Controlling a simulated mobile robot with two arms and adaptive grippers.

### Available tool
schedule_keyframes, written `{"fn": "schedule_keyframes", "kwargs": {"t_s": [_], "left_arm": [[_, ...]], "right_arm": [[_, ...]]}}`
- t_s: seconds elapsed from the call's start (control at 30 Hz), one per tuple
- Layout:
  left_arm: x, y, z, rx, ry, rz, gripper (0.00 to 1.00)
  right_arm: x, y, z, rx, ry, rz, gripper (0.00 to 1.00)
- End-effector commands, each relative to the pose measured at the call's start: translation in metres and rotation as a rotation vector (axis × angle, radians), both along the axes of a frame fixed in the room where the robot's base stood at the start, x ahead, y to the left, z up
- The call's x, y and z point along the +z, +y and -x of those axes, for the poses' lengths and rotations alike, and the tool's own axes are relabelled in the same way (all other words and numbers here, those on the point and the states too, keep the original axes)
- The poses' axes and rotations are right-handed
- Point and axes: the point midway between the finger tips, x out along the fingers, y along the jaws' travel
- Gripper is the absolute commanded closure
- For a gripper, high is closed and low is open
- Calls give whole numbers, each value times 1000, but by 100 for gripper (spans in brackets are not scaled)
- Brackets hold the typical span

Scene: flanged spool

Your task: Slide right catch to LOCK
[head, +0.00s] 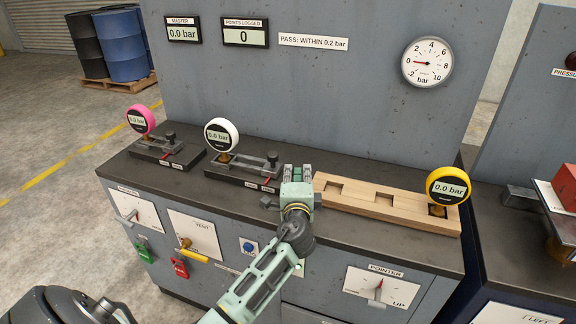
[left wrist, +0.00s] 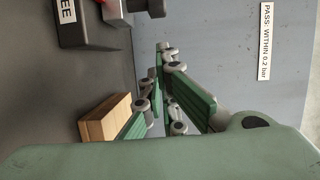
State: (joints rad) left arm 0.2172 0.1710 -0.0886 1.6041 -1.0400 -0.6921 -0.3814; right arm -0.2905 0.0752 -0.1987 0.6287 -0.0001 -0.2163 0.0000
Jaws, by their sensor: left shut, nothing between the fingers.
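The right catch (head: 272,157) is a dark knob at the right end of a black slotted base (head: 225,172) under the white gauge (head: 221,135). Small labels and a red mark sit on the base's front edge; they are too small to read in the head view. In the left wrist view the dark base (left wrist: 85,35) shows at the top left, with a label (left wrist: 66,10) ending in "EE". My left gripper (head: 297,168) is shut and empty, just right of the right catch and apart from it. Its fingers (left wrist: 166,52) also show in the wrist view.
A wooden rack (head: 385,205) with empty notches lies right of my gripper, with a yellow gauge (head: 448,187) at its right end. A similar catch base (head: 167,150) with a pink gauge (head: 141,119) is at the left. The grey panel (head: 330,90) rises behind the bench.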

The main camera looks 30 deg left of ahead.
Motion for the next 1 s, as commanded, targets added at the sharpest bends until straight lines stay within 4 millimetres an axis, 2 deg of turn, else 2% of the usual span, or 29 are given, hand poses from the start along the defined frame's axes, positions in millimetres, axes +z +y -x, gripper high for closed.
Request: {"fn": "schedule_keyframes", "kwargs": {"t_s": [0.1, 0.23, 0.43, 0.77, 0.87, 1.0], "left_arm": [[1, 20, -4, 2, 2, -3, 100], [0, 33, -7, 0, 1, -1, 100], [-2, 38, -8, -1, 0, 1, 100], [-2, 42, -8, 0, 0, 0, 100], [-2, 54, -5, 2, 0, -2, 100], [-2, 81, 2, 4, 2, -3, 100]], "right_arm": [[7, 4, 3, -1, 6, -5, 60], [9, 3, 8, -1, 14, -2, 60], [9, -2, 19, 1, 31, 5, 60], [9, -8, 17, 3, 27, 10, 60], [9, -8, 16, 4, 26, 10, 60], [9, -7, 14, 4, 23, 9, 60]]}}
